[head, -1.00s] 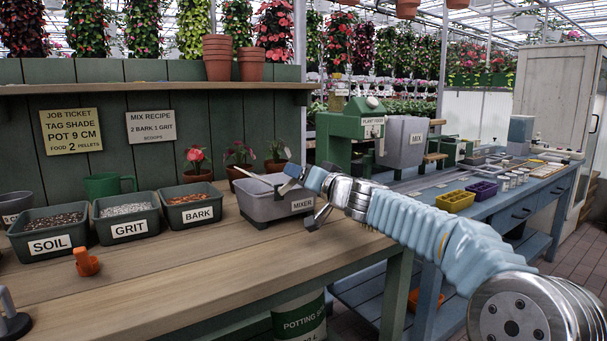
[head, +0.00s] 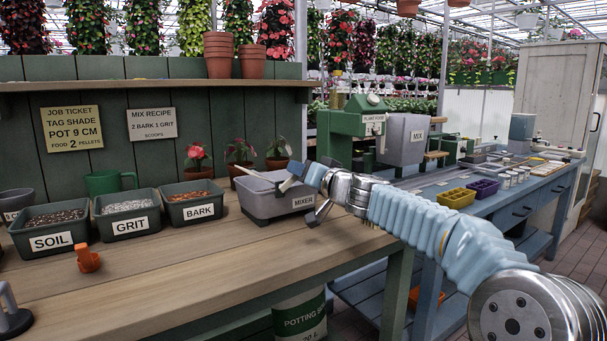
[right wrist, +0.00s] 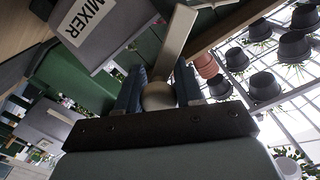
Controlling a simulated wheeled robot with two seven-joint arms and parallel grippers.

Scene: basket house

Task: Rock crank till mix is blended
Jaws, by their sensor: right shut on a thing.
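The grey mixer (head: 262,204), a tub labelled MIXER, stands on the wooden bench in the head view. My right gripper (head: 293,178) is at the mixer's top right rim. In the right wrist view my right gripper (right wrist: 160,92) is shut on the round knob (right wrist: 159,98) of the crank (right wrist: 179,42), with a finger on each side. The crank's flat bar runs away from the knob. The mixer (right wrist: 88,30) shows upper left in that view. The mix inside the mixer is hidden. My left gripper is out of view.
Bins of soil (head: 48,233), grit (head: 128,220) and bark (head: 193,206) stand left of the mixer. Potted plants (head: 240,153) stand behind. The front of the wooden bench (head: 210,272) is clear.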

